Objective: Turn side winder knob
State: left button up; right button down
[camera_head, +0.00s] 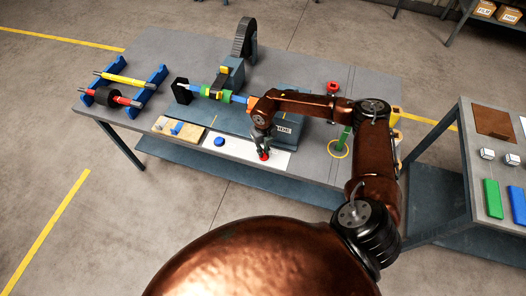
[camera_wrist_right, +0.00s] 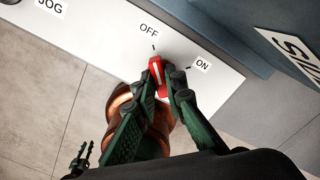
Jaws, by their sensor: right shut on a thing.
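The red knob (camera_wrist_right: 155,68) sits on a white panel (camera_wrist_right: 215,82) between printed OFF and ON marks. In the right wrist view its narrow end points roughly toward the OFF mark. My right gripper (camera_wrist_right: 163,80) is shut on the knob, with one dark green finger on each side of it. In the head view the knob shows as a small red spot (camera_head: 264,155) under my right gripper (camera_head: 262,150), on the white strip along the table's front.
A blue button (camera_head: 219,141) lies left of the knob on the same strip. The dark machine base (camera_head: 240,121) stands just behind. A green post (camera_head: 344,138) stands right of the knob. A side table (camera_head: 482,174) with blocks is at far right.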

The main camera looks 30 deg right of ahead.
aim_at(264, 152)
jog(key=shift+s, duration=0.1)
jog(key=c, duration=2)
grip_release()
jog(key=shift+r, duration=0.1)
notch_tip(264, 152, up, 12)
jog(key=shift+f, duration=0.1)
